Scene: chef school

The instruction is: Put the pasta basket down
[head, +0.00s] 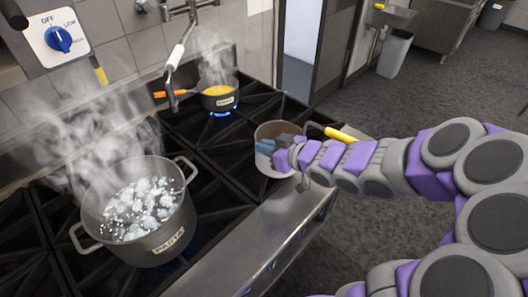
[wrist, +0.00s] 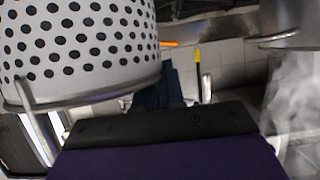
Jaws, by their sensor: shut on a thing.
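The pasta basket (head: 268,168) is a pale metal basket with a yellow-ended handle (head: 341,134), near the stove's right front edge. My gripper (head: 276,147) is shut on it at the near side. In the wrist view the basket's perforated white wall (wrist: 80,45) fills the upper left, beside my dark gripper (wrist: 160,122). I cannot tell whether its bottom touches the stove. The pot marked PASTA (head: 150,235) stands at the front left of the stove, with bubbling, steaming water.
A small pan (head: 220,101) with yellow contents and an orange handle steams over a blue flame at the back. Black burner grates (head: 205,150) lie bare between the pots. A pot-filler tap (head: 175,60) hangs over the back. Open floor lies right of the stove.

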